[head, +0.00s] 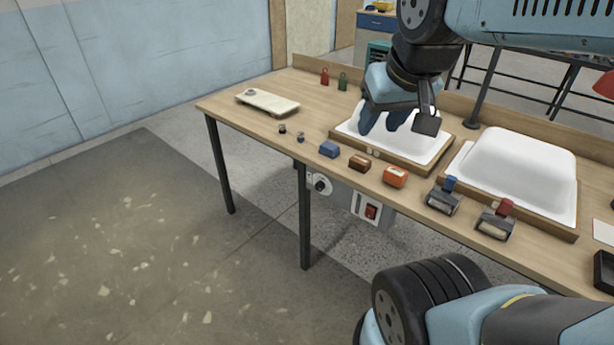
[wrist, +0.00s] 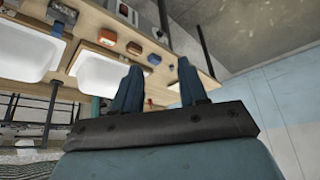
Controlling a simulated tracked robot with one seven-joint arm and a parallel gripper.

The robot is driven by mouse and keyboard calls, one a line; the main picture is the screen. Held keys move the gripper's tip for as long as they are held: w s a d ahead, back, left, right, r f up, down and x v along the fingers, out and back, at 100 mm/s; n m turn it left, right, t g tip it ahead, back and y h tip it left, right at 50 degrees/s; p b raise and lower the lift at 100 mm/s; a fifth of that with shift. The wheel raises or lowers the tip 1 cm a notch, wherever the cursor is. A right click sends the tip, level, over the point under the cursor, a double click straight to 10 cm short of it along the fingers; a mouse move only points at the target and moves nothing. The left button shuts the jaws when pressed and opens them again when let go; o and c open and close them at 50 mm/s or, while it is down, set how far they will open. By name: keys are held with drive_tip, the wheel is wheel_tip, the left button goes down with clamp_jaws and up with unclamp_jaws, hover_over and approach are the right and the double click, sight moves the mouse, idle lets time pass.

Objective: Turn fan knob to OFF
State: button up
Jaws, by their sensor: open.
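A round knob (head: 320,185) on a pale round plate is mounted below the front edge of the workbench (head: 225,107), beside a table leg. It looks like the fan knob; its setting is too small to read. To its right a grey box (head: 372,212) carries a red switch (head: 371,212). My gripper (head: 384,122) is above the bench over the left white tub shell (head: 425,140), up and to the right of the knob. Its two blue fingers are apart with nothing between them, as the wrist view also shows (wrist: 160,82).
Blue (head: 329,149), brown (head: 360,163) and orange (head: 395,177) blocks line the bench front, with two grey tools beyond. A second tub shell (head: 520,170) stands at right. A pale flat object (head: 267,102) lies at left. Floor before the bench is clear.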

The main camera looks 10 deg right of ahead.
drive_tip(key=shift+w, duration=0.2)
drive_tip(key=shift+o, duration=0.2)
drive_tip(key=shift+o, duration=1.6)
drive_tip(key=shift+w+f, duration=0.1)
drive_tip(key=shift+w, duration=0.2)
drive_tip(key=w+f+n+g+h, duration=0.1)
drive_tip(key=w+f, duration=0.1)
drive_tip(key=w, duration=0.1)
drive_tip(key=w+f+n+g+h, duration=0.1)
drive_tip(key=w+f+g, duration=0.1)
drive_tip(key=w+f, duration=0.1)
drive_tip(key=w+f+n+g, duration=0.1)
drive_tip(key=w+f, duration=0.2)
drive_tip(key=w, duration=0.1)
drive_tip(key=shift+w+d+f+n+g+h, duration=0.1)
drive_tip(key=shift+d+f+n+g+h, duration=0.1)
drive_tip(key=shift+d+n+g+h, duration=0.15)
drive_tip(key=w+a+f+n+g+h, duration=0.2)
drive_tip(key=w+f+n+h, duration=0.3)
drive_tip(key=w+f, duration=0.45)
drive_tip(key=n+t+h, duration=0.7)
drive_tip(key=n+t, duration=0.5)
drive_tip(key=n, duration=0.5)
approach(317, 188)
drive_tip(key=shift+m, duration=0.25)
drive_tip(key=x, duration=0.9)
drive_tip(key=shift+r, duration=0.1)
